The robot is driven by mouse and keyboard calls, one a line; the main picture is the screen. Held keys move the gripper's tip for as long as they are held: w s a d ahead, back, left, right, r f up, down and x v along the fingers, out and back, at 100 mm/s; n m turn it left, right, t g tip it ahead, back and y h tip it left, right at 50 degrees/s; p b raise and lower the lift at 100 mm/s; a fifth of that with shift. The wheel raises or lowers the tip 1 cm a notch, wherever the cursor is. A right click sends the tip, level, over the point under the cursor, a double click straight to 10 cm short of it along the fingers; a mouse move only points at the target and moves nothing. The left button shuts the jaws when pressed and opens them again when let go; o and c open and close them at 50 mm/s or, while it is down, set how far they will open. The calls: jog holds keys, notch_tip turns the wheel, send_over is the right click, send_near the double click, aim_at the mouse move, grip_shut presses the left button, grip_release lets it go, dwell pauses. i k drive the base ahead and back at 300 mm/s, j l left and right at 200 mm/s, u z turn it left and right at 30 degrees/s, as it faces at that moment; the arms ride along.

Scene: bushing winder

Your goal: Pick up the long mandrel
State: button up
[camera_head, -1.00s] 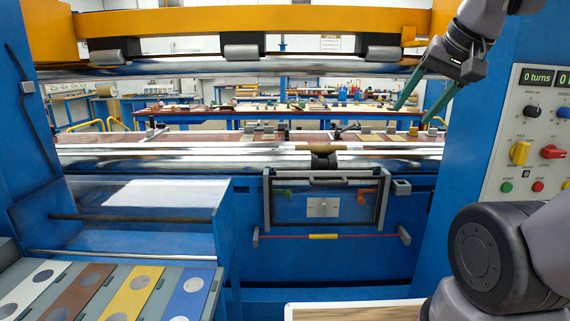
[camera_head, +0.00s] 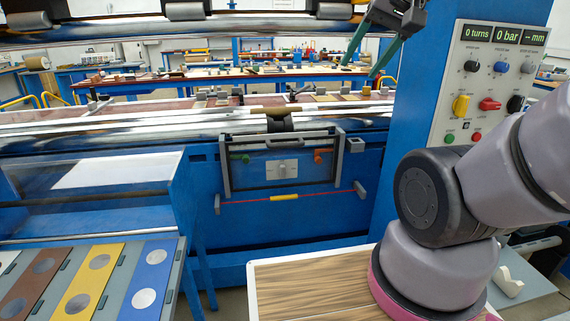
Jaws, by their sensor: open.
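I cannot tell for sure which piece is the long mandrel. A long shiny metal cylinder (camera_head: 130,129) lies level across the front of the blue winder. Another polished cylinder (camera_head: 100,34) spans higher up. A short tan and dark piece (camera_head: 270,112) sits at the lower cylinder's middle. My gripper (camera_head: 358,70) is at the upper right, with its two green fingers spread apart and nothing between them. It appears above and right of the lower cylinder in the picture. Its depth relative to the machine is unclear.
A control panel (camera_head: 490,85) with knobs and buttons is on the right blue column. A framed hatch (camera_head: 227,165) is at the machine's front centre. A sample rack with coloured strips (camera_head: 88,283) is lower left. A wood-grained board (camera_head: 310,292) lies beside my arm base.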

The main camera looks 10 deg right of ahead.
aim_at(270, 112)
jog(key=i, duration=1.9)
